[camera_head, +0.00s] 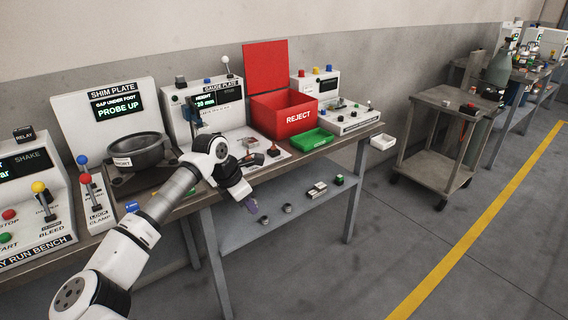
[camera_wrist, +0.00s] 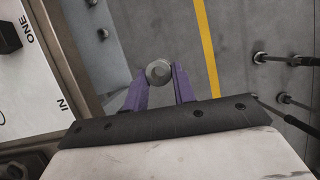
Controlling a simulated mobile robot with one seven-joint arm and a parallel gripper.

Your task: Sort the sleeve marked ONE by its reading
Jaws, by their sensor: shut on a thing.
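My gripper (camera_wrist: 159,76) has purple fingers, shut on a small grey round sleeve (camera_wrist: 158,71) in the wrist view. The floor shows behind it. In the head view my gripper (camera_head: 247,204) hangs past the bench's front edge, and the sleeve cannot be made out. A white plate (camera_wrist: 22,85) marked ONE and IN lies at the left of the wrist view. The gauge plate station (camera_head: 217,107) shows a height that looks like 20 mm. The red REJECT bin (camera_head: 283,122) has its lid up. A green tray (camera_head: 311,139) sits in front of it.
The shim plate station (camera_head: 103,112) reads PROBE UP, with a dark pot (camera_head: 143,152) before it. A small white tray (camera_head: 383,142) is at the bench's right end. Several small parts lie on the lower shelf (camera_head: 280,222). A grey cart (camera_head: 447,107) stands at right.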

